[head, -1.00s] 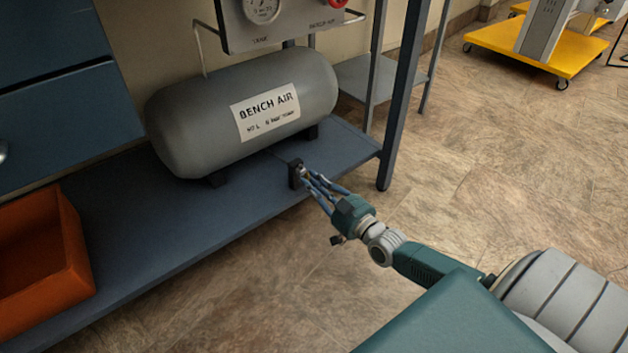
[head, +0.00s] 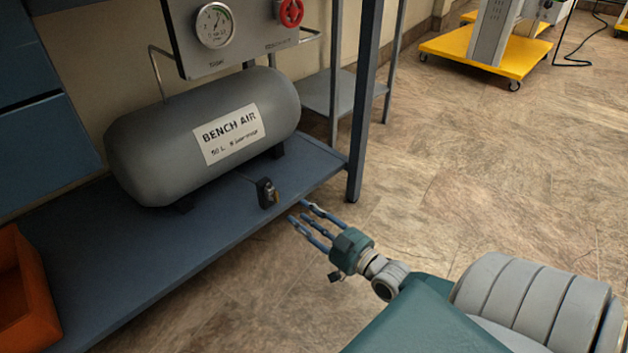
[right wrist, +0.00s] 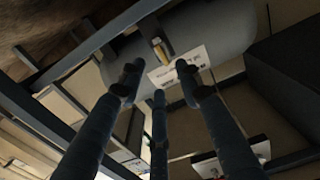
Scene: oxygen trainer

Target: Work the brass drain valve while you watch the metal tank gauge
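The small brass drain valve (head: 273,194) sits on a black block (head: 264,191) at the front of the blue shelf, below the grey tank (head: 205,137) marked BENCH AIR. My right gripper (head: 298,213) is open and empty, apart from the valve, to its lower right. In the right wrist view the brass valve (right wrist: 161,48) lies ahead of the spread fingers (right wrist: 159,74). The round metal tank gauge (head: 214,26) is on the grey panel above the tank. Its whole dial shows, with a green band; its needle points roughly upward, too small to read exactly. My left gripper is out of view.
The blue shelf (head: 110,262) has bare room in front of the tank. A table leg (head: 365,110) stands right of the valve. An orange bin (head: 25,290) is at the left. A red knob (head: 290,12) is on the panel.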

